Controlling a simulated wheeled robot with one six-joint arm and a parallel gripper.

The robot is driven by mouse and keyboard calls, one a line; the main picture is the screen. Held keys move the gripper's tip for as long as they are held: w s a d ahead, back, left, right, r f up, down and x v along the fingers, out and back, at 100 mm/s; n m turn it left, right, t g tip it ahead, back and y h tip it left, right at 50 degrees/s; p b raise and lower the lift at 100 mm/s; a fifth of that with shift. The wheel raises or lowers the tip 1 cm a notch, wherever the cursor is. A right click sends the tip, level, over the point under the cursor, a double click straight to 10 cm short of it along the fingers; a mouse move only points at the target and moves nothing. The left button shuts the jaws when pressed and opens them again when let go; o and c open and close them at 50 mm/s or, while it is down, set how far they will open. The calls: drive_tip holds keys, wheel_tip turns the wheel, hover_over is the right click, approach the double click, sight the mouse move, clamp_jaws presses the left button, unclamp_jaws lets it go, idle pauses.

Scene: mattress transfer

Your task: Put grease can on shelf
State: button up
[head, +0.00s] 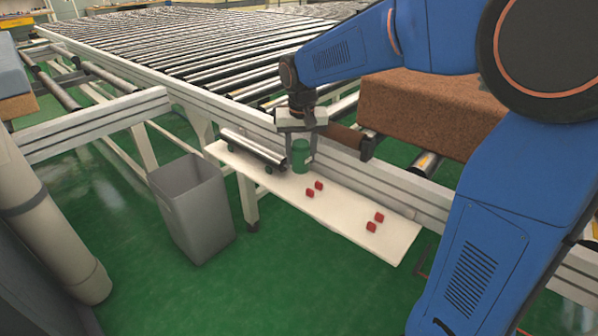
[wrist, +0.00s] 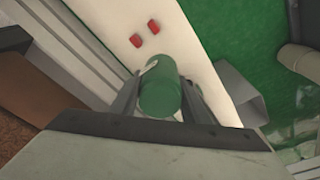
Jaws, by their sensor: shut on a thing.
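The grease can (head: 302,157) is a green cylinder at the white shelf (head: 338,212) in the head view. In the wrist view the green can (wrist: 161,92) sits between the two fingers, with a pale label patch near its far end. My gripper (head: 300,160) is shut on the can from above. The can looks upright and at or just above the shelf surface; I cannot tell if its base touches. The shelf also shows in the wrist view (wrist: 195,60). The can's lower side is partly hidden in the wrist view.
Several small red pieces (head: 371,227) lie on the shelf to the right of the can. A metal roller (head: 252,147) lies on its left part. A grey bin (head: 192,208) stands on the green floor. The roller conveyor (head: 180,50) and a brown block (head: 430,110) are behind.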

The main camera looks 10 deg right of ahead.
sight(302, 145)
drive_tip(key=shift+f, duration=2.7)
drive_tip(key=shift+f, duration=0.15)
drive_tip(key=o, duration=1.2)
drive_tip(key=shift+o, duration=0.2)
drive_tip(key=r, duration=0.4)
drive_tip(key=s+r, duration=0.1)
drive_tip(key=r, duration=0.6)
drive_tip(key=shift+s+a+r, duration=0.1)
drive_tip(key=shift+s+r, duration=0.4)
drive_tip(key=shift+r, duration=0.1)
